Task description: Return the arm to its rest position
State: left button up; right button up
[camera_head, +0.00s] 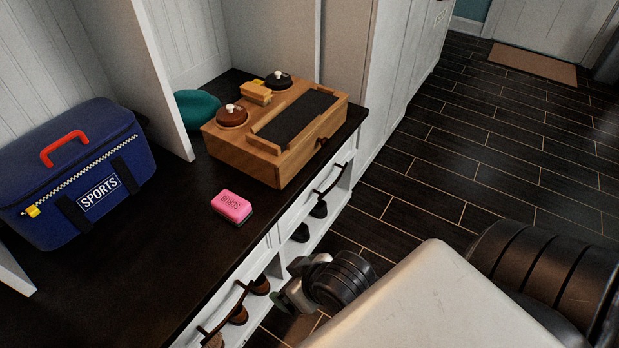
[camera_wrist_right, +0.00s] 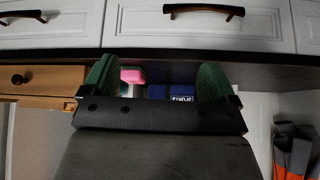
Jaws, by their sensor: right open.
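My right arm comes in from the lower right of the head view. Its gripper (camera_head: 289,294) hangs in front of the white bench's drawer side, clear of the dark bench top. In the right wrist view the green fingers of this gripper (camera_wrist_right: 158,82) are spread wide apart with nothing held between them. A pink sponge (camera_head: 231,204) lies on the bench top, apart from the gripper; it also shows beyond the fingers in the wrist view (camera_wrist_right: 132,76). My left gripper is in neither view.
A wooden box (camera_head: 245,155) with brushes and tins stands on the bench top (camera_head: 180,255). A blue sports bag (camera_head: 120,160) sits at left. Drawer handles (camera_head: 330,178) stick out at the bench front, above shoes (camera_head: 301,232). Dark floor (camera_head: 480,130) is open at right.

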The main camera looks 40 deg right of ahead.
jog(key=shift+s+d+r+h, duration=0.2)
jog(key=shift+s+d+h, duration=0.2)
jog(key=shift+s+d, duration=0.5)
